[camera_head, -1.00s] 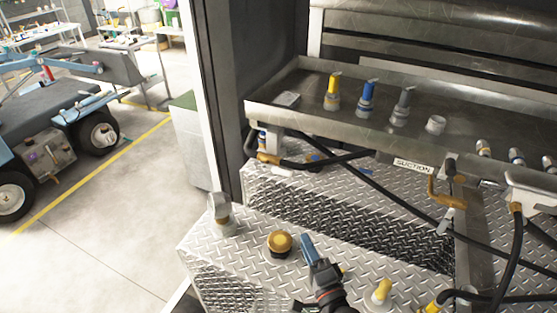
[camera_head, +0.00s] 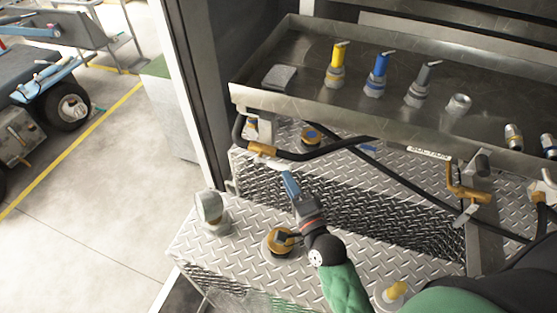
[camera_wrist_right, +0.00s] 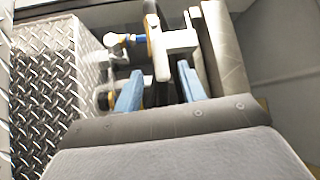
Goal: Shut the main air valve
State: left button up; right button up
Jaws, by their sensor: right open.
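A yellow-handled valve (camera_head: 262,149) sits under the left end of the steel tray, with a black hose beside it; I take it for the main air valve, but no label on it is readable. My right gripper (camera_head: 289,183), with blue fingers, is just below and right of it, apart from it in the head view. In the right wrist view the open blue fingers (camera_wrist_right: 160,88) point towards a white block (camera_wrist_right: 176,42), which shows beyond and between them. A blue and white fitting (camera_wrist_right: 127,39) is left of the block. My left gripper is not in view.
The steel tray (camera_head: 310,105) holds yellow, blue and grey nozzles. Below my right gripper, a brass cap (camera_head: 279,243) and a grey capped fitting (camera_head: 210,210) stand on the diamond-plate box (camera_head: 250,275). Black hoses and another yellow-handled valve (camera_head: 467,192) are to the right.

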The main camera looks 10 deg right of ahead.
aim_at(282, 170)
jog(key=p+x, duration=0.2)
jog(key=x, duration=0.2)
jog(key=shift+w+r, duration=0.2)
jog(key=shift+w, duration=0.05)
jog(key=shift+p+x, duration=0.45)
jog(key=shift+x, duration=0.35)
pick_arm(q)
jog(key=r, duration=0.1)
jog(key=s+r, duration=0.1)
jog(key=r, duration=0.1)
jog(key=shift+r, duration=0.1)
pick_arm(e)
jog(key=shift+f, duration=0.15)
grip_shut()
